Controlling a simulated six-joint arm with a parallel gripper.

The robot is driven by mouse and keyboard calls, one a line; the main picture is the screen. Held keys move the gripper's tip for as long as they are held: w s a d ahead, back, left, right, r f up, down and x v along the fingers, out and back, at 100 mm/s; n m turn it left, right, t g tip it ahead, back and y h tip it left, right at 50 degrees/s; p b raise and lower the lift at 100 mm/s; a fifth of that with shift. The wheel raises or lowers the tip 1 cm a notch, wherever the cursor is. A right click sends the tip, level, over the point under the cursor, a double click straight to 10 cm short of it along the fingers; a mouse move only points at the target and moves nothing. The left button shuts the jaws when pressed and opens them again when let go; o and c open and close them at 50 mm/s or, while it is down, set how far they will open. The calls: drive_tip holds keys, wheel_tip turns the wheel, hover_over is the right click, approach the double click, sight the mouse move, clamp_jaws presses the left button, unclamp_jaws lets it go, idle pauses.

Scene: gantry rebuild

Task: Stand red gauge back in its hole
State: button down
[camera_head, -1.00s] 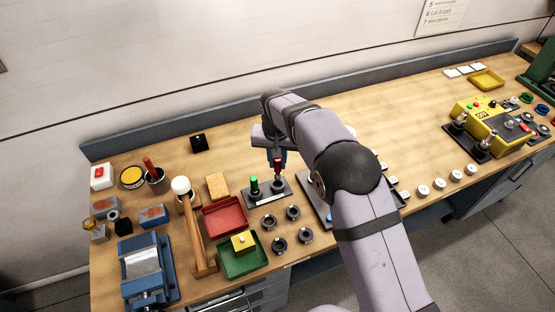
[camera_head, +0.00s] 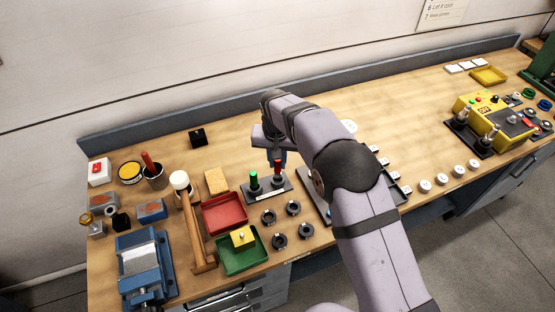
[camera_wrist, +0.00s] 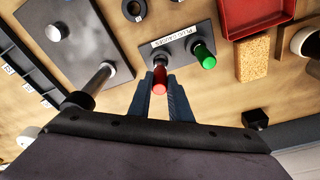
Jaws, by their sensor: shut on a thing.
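The red gauge (camera_head: 277,167) is upright at the right end of the dark gauge block (camera_head: 267,191). My gripper (camera_head: 277,156) is above the block with its blue fingers closed around the red handle. In the wrist view the red gauge (camera_wrist: 159,81) sits between my fingertips (camera_wrist: 165,84), its dark lower end at the block. How deep it sits in the hole is hidden. The green gauge (camera_head: 254,178) stands upright at the block's left end; it also shows in the wrist view (camera_wrist: 205,58).
A red tray (camera_head: 225,228), a green tray (camera_head: 243,263) and a sponge (camera_head: 216,181) are left of the block. Several dark rings (camera_head: 279,241) lie in front. A grey plate (camera_wrist: 70,40) with a tall metal post (camera_wrist: 92,86) stands close beside my gripper.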

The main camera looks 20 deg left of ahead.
drive_tip(key=shift+f+b, duration=0.8)
drive_tip(key=shift+f, duration=0.6)
drive_tip(key=c, duration=1.5)
unclamp_jaws()
drive_tip(key=shift+c, duration=0.2)
drive_tip(key=shift+s+d+r+b, duration=0.15)
drive_tip(key=shift+r+b, duration=0.4)
drive_tip(key=shift+r, duration=0.65)
drive_tip(key=shift+s+a+r+b, duration=0.15)
drive_tip(key=shift+r+b, duration=0.35)
drive_tip(key=shift+r, duration=0.75)
drive_tip(key=shift+s+d+r+b, duration=0.2)
drive_tip(key=shift+r+b, duration=0.35)
drive_tip(key=shift+r, duration=0.65)
